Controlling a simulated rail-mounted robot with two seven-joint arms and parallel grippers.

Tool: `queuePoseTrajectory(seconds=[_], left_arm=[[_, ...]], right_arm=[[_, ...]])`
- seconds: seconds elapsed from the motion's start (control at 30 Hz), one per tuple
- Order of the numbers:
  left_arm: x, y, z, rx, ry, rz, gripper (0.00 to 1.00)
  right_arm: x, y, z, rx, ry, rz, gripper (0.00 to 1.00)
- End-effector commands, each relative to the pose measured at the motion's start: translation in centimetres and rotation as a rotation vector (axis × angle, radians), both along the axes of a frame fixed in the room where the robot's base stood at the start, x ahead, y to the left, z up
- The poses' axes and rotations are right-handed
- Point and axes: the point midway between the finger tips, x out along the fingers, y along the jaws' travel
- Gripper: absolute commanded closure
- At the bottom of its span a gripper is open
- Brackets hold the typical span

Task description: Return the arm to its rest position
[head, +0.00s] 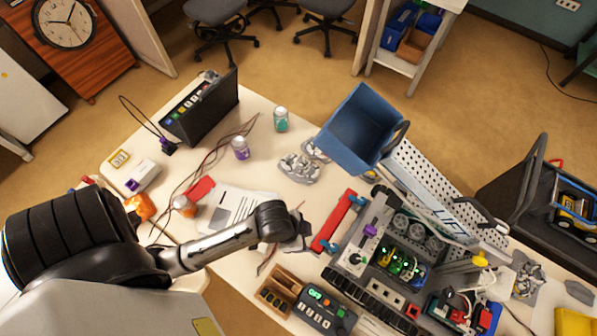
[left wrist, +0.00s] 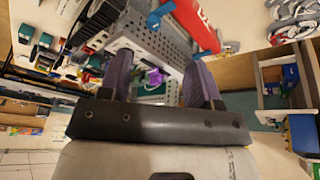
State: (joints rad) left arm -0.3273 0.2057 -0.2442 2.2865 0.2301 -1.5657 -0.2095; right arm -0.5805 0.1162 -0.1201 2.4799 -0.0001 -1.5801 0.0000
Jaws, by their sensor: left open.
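My left arm (head: 225,240) comes in from the left in the head view and reaches over the workbench (head: 285,105). My left gripper (head: 300,232) is at its end, just left of a red bar with blue ends (head: 333,222). In the left wrist view the two fingers of the gripper (left wrist: 162,82) stand apart with nothing held between them. The red bar (left wrist: 187,20) shows beyond the fingers there, with a perforated metal frame (left wrist: 150,45) behind. My right gripper is not in view.
A grey machine with a blue bin (head: 357,130) stands right of the gripper. A control box (head: 325,310) and a wooden tray (head: 283,290) lie below it.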

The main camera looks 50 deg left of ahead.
Motion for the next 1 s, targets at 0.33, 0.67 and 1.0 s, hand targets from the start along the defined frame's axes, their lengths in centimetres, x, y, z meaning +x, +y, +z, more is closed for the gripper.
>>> queuePoseTrajectory(seconds=[0.33, 0.67, 1.0], left_arm=[[0.0, 0.0, 0.0, -0.001, 0.001, 0.007, 0.42], [-1.1, 4.5, 6.1, 0.066, -0.099, 0.36, 0.42], [-7.0, 5.1, 5.8, 0.082, 0.024, 0.41, 0.42]], right_arm=[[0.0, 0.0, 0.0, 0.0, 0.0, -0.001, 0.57], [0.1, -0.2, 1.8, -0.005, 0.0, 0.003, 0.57], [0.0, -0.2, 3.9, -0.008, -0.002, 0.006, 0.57]])
